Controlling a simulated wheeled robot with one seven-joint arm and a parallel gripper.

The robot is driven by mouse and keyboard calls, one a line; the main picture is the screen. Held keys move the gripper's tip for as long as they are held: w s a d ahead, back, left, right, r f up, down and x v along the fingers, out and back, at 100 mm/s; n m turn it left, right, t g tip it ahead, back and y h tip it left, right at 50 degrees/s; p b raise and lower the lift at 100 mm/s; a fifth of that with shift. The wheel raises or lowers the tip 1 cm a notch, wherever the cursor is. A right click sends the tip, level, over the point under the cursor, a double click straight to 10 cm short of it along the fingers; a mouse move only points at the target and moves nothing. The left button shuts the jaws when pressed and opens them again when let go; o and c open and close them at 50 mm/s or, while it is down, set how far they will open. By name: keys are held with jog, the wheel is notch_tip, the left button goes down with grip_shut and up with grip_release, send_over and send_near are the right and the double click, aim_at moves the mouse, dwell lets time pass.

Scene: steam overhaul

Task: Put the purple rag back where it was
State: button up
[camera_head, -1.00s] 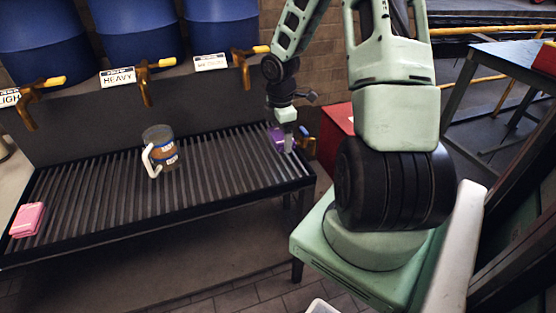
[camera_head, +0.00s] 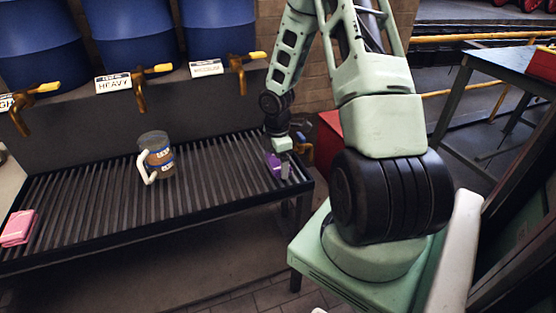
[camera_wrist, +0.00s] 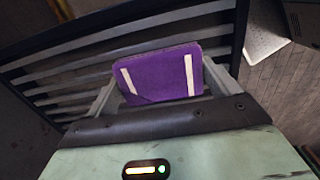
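The purple rag (camera_head: 272,163) lies at the right end of the slatted rack (camera_head: 120,212). In the wrist view the folded purple rag (camera_wrist: 160,76) shows two pale strips and sits over the dark slats. My gripper (camera_head: 284,168) is low over that end of the rack, and a finger hides part of the rag in the head view. In the wrist view my gripper (camera_wrist: 162,88) has its fingers wide apart, one on each side of the rag. I cannot tell whether they touch it.
A clear mug with a white handle (camera_head: 156,158) stands mid-rack. A folded pink rag (camera_head: 18,228) lies at the rack's left end. Blue barrels (camera_head: 130,40) with brass taps stand behind. A red box (camera_head: 329,138) is beside the rack's right end.

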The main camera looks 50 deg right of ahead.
aim_at(278, 161)
jog(key=shift+o, duration=0.7)
jog(key=shift+r, duration=0.25)
notch_tip(278, 161, up, 11)
jog(key=p, duration=0.3)
jog(key=w+a+r, duration=0.1)
jog(key=a+r, duration=0.1)
jog(key=a, duration=0.5)
jog(key=w+a+r, duration=0.1)
jog(key=a+r, duration=0.2)
jog(key=a, duration=0.4)
jog(key=s+a+r+m, duration=0.15)
jog(key=s+a, duration=0.35)
jog(key=a, duration=0.5)
jog(key=s+a+r+m, duration=0.1)
jog(key=s+a+r, duration=0.3)
jog(key=a, duration=0.7)
jog(key=s+a+m, duration=0.1)
jog(key=s+a, duration=0.4)
jog(key=s, duration=0.5)
jog(key=shift+a+r+y, duration=0.35)
jog(key=shift+r+y, duration=0.05)
jog(key=shift+r, duration=0.05)
jog(key=shift+m, duration=0.25)
